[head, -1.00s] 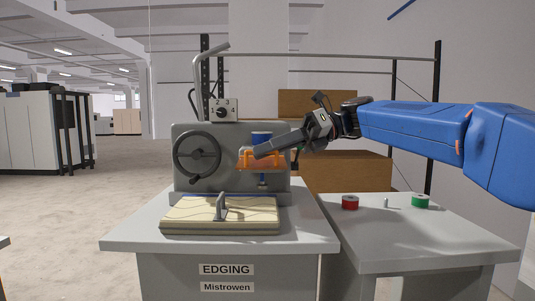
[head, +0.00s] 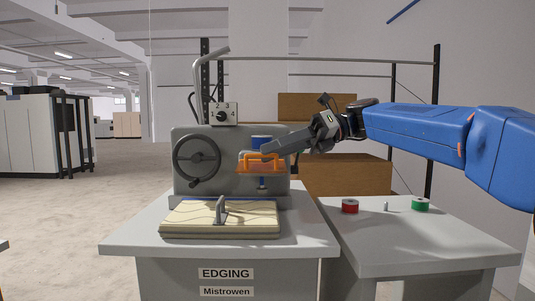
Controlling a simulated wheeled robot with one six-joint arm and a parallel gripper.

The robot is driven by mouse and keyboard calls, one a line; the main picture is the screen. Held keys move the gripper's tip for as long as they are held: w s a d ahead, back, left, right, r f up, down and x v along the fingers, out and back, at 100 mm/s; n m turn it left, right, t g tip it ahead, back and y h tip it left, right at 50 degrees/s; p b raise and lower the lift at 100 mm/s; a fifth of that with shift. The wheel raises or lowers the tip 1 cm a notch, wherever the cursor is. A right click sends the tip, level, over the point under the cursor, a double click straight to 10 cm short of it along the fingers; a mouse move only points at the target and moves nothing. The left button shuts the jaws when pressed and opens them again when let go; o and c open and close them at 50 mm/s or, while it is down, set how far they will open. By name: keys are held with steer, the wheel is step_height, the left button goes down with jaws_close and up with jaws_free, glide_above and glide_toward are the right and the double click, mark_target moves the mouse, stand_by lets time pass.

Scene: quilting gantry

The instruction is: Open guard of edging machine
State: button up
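The edging machine (head: 230,140) stands on a grey table labelled EDGING, Mistrowen. It is a grey body with a black handwheel (head: 197,157) on its left front. Its guard (head: 262,167) is an orange, see-through piece with an orange handle at the right front, with a blue part (head: 261,142) behind it. The guard sits low over the front. My gripper (head: 268,151) reaches in from the right, with its fingertips at the top of the orange handle. The fingers are seen side-on and small, so their opening and any hold on the handle cannot be told.
A folded cream quilt (head: 220,217) lies under a grey upright clamp in front of the machine. A side table (head: 425,245) at right carries a red spool (head: 350,206), a small pale item (head: 386,206) and a green spool (head: 420,205). Brown boxes (head: 345,172) stand behind.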

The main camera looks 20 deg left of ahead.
steer(key=v, duration=1.5)
steer(key=shift+w+d, duration=0.2)
steer(key=shift+d, duration=0.05)
steer(key=shift+r, duration=0.1)
steer(key=s+d+f+n+t+h, duration=0.4)
steer(key=s+d+f, duration=0.6)
steer(key=f, duration=0.5)
steer(key=s+d+f+n+t+h, duration=0.3)
steer(key=s+d+f+n, duration=0.5)
steer(key=f, duration=0.7)
steer(key=s+d+f+n+t+h, duration=0.4)
steer(key=s+d+f+n, duration=0.3)
steer(key=s+d+f, duration=0.5)
step_height(320, 180, down, 4)
steer(key=shift+d+r+t+h, duration=0.25)
steer(key=shift+d+t+h, duration=0.05)
steer(key=shift+d+h, duration=0.65)
